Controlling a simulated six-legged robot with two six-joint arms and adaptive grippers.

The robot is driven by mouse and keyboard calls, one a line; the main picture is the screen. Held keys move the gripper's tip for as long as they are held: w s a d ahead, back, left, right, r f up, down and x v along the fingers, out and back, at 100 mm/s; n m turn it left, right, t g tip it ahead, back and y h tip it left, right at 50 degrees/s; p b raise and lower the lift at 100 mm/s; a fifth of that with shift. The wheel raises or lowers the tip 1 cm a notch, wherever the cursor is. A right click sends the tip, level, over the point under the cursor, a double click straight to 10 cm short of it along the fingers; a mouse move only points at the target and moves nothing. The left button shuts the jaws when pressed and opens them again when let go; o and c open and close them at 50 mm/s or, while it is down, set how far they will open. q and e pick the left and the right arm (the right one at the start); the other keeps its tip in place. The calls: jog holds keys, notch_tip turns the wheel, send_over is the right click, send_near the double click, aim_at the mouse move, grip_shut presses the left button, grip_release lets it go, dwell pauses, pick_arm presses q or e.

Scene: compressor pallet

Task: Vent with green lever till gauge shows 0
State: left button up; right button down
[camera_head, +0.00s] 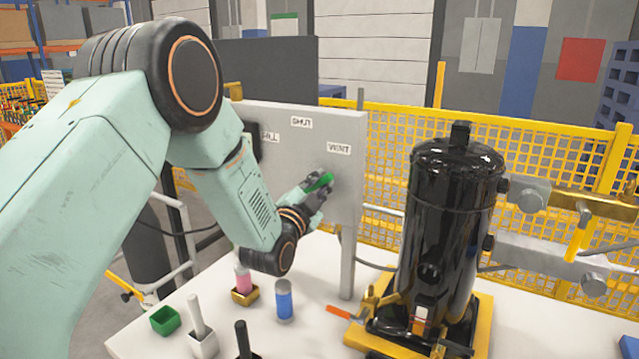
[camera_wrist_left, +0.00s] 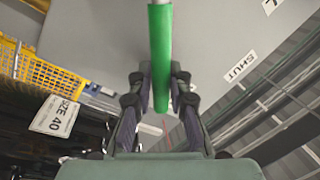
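The green lever (camera_head: 325,180) is on the grey panel (camera_head: 285,150), just below and left of the VENT label (camera_head: 339,148). My left gripper (camera_head: 316,190) is at the lever and partly covers it. In the left wrist view the lever (camera_wrist_left: 160,45) runs down between the two fingers (camera_wrist_left: 161,90), which lie close against both its sides and look shut on it. The SHUT label (camera_head: 301,122) is higher on the panel; the FILL label (camera_head: 270,137) is partly hidden by my left arm. No gauge face is readable. My right gripper is not in view.
A black compressor (camera_head: 450,230) stands on a yellow pallet (camera_head: 482,325), right of the panel. Yellow mesh fencing (camera_head: 550,150) runs behind.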

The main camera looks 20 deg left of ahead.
pick_arm(q)
jog(key=o, duration=0.3)
jog(key=shift+r, duration=0.1)
jog(key=shift+o, duration=0.2)
jog(key=s+f, duration=0.2)
jog(key=s, duration=0.9)
jog(key=shift+s, duration=0.4)
jog(key=shift+s+a, duration=0.1)
